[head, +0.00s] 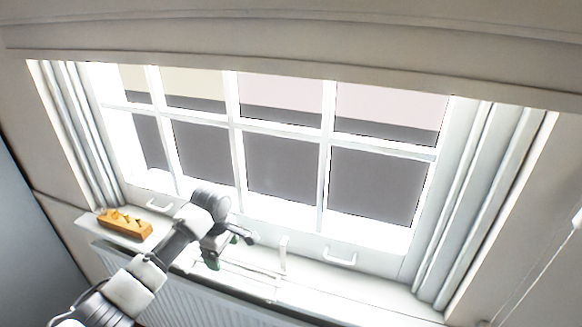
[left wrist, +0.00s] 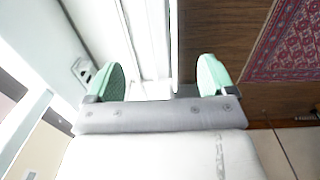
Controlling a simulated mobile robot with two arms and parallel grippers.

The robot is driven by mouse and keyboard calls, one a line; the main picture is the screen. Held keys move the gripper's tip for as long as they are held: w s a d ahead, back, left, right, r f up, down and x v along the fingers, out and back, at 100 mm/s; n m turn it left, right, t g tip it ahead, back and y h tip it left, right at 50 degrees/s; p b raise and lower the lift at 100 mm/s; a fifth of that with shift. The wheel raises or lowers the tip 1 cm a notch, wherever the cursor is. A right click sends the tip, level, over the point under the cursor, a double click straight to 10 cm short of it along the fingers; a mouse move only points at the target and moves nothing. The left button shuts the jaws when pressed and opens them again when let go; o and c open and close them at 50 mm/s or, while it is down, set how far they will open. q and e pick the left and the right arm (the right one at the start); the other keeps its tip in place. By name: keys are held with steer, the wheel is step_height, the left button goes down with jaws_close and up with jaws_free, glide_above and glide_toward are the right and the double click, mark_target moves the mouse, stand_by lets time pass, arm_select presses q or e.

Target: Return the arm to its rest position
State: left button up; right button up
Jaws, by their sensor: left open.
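My left arm (head: 133,287) comes in from the lower left of the head view and reaches toward the window sill. My left gripper (head: 231,250) is by the sill in front of the window, with green finger pads apart and nothing seen between them. In the left wrist view the gripper (left wrist: 160,80) shows its two green fingers spread wide and empty. Whether it touches the sill cannot be told. My right gripper is in neither view.
A paned window (head: 283,165) stands behind the arm, with white handles (head: 340,257) on its lower frame. An orange-brown wooden block (head: 125,224) sits at the sill's left end. A white radiator (head: 190,305) is below. The left wrist view shows a red patterned rug (left wrist: 288,45) on a wooden floor.

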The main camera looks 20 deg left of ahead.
arm_select(q)
steer(key=s+d+f+m+t, duration=0.1)
steer(key=s+d+f+m, duration=0.6)
steer(key=s+d+m, duration=0.5)
steer(key=s+r+m+t, duration=0.15)
steer(key=s+m, duration=0.25)
steer(key=s, duration=0.6)
steer(key=s+r+m+t, duration=0.1)
steer(key=s+r+m, duration=0.2)
steer(key=s, duration=0.6)
step_height(320, 180, down, 29)
steer(key=g+b, duration=0.2)
steer(key=b, duration=0.1)
steer(key=s+a+f+b, duration=0.2)
steer(key=s+a+f, duration=0.1)
steer(key=s+f, duration=1.3)
step_height(320, 180, down, 2)
steer(key=shift+s+a+f+g, duration=0.1)
steer(key=shift+s+a+g, duration=0.1)
steer(key=shift+s+g, duration=0.25)
